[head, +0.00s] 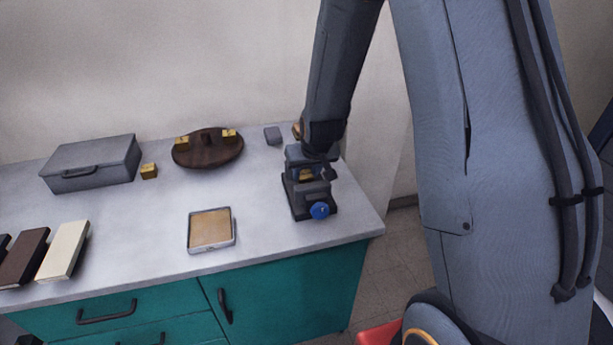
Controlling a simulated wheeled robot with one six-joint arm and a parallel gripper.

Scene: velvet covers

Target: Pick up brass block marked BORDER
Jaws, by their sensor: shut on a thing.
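My gripper (307,174) is at the right end of the counter, pointing down over a dark device with a blue knob (319,210). It is shut on a brass block (306,175), mostly hidden by the gripper and device. Two more brass blocks, one at the left (182,142) and one at the right (229,133), sit on a round dark wooden stand (207,158). Another brass block (149,171) stands on the counter beside the grey case. No marking is readable at this size, so I cannot tell which block says BORDER.
A grey case (92,163) stands at the back left. A small grey block (273,136) lies behind, near the wall. A metal-rimmed tray with a tan inside (233,240) lies in front. Dark and cream books (63,250) lie at left.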

